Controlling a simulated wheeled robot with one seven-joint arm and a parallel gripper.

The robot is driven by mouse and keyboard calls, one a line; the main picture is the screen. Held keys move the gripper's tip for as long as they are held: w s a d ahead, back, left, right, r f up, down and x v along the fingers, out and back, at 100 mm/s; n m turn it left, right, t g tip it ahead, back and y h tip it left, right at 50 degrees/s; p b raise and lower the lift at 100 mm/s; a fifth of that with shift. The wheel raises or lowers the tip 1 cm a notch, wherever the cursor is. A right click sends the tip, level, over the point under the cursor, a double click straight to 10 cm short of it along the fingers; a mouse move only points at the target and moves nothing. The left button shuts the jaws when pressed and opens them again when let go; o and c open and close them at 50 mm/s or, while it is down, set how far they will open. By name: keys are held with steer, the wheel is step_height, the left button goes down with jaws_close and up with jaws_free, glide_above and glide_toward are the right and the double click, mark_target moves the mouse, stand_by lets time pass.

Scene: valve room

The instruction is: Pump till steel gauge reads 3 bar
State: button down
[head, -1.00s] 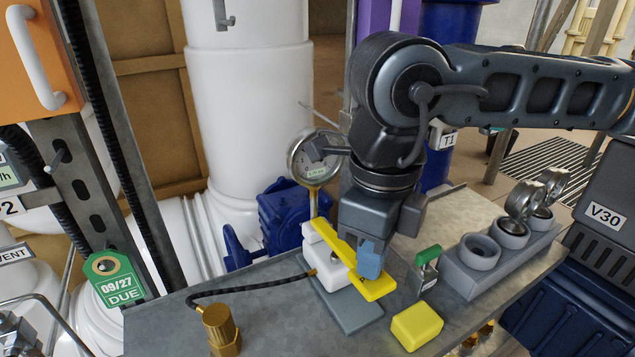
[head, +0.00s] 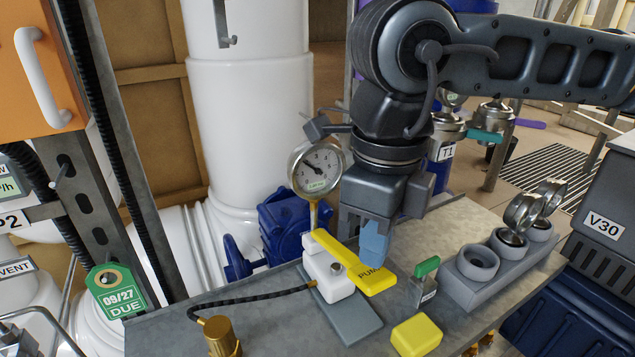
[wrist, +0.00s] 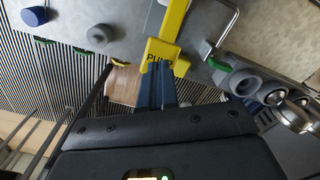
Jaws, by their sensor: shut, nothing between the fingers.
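The steel gauge (head: 318,168) stands behind the pump with its dial facing me. Its dark needle points up and left; the exact reading is too small to tell. The pump has a white body (head: 327,278) and a yellow lever (head: 345,258) with PUMP written near its free end. My gripper (head: 374,250) has blue fingers, shut and empty, just over the lever's free end. In the wrist view the fingertips (wrist: 157,84) meet the lettered end of the lever (wrist: 166,50). I cannot tell whether they touch it.
A grey holder (head: 475,280) with round fittings stands farther right. A black hose (head: 245,297) runs left to a brass fitting (head: 220,335). The bench behind the padlock is clear.

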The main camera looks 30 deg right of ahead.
mark_target(371, 272)
steer(key=shift+f, duration=0.1)
step_height(371, 272, down, 5)
steer(key=b, duration=0.6)
steer(key=shift+r+p, duration=1.05)
steer(key=shift+r, duration=1.55)
steer(key=shift+f, duration=0.15)
step_height(371, 272, down, 5)
steer(key=b, duration=0.6)
steer(key=shift+r+p, duration=1.25)
steer(key=shift+r, duration=1.4)
